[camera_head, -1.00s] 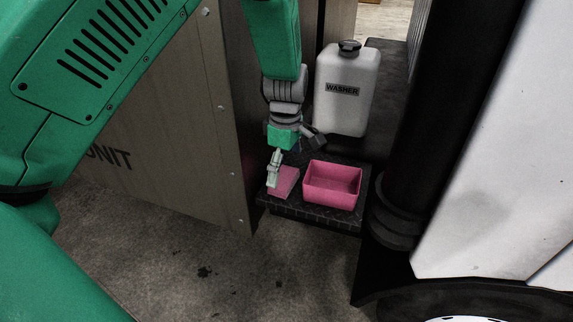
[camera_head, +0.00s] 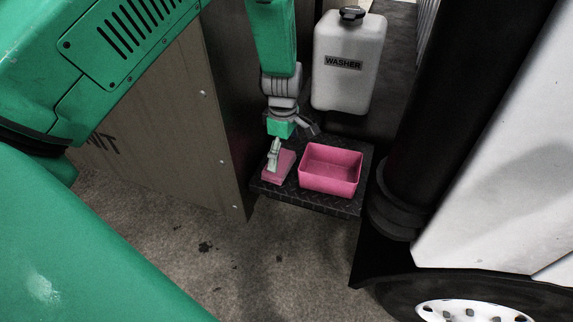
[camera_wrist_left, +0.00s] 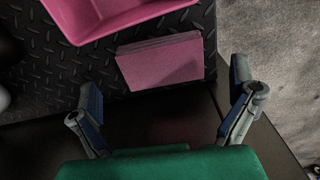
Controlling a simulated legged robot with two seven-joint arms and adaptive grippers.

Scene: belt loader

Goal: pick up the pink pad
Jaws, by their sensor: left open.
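The pink pad (camera_head: 279,166) lies on a black diamond-plate step, left of the pink bin in the head view. In the left wrist view the pad (camera_wrist_left: 160,62) is a flat pink block just ahead of the fingers. My left gripper (camera_head: 274,154) is above the pad in the head view and partly covers it. In the left wrist view my left gripper (camera_wrist_left: 165,108) is open, its fingers spread wider than the pad, with nothing between them. My right gripper is not in view.
The open pink bin (camera_head: 331,171) stands close beside the pad on the black step (camera_head: 318,202). A white washer bottle (camera_head: 346,62) stands behind. A wooden panel (camera_head: 190,130) rises at the left and a black column (camera_head: 430,120) at the right.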

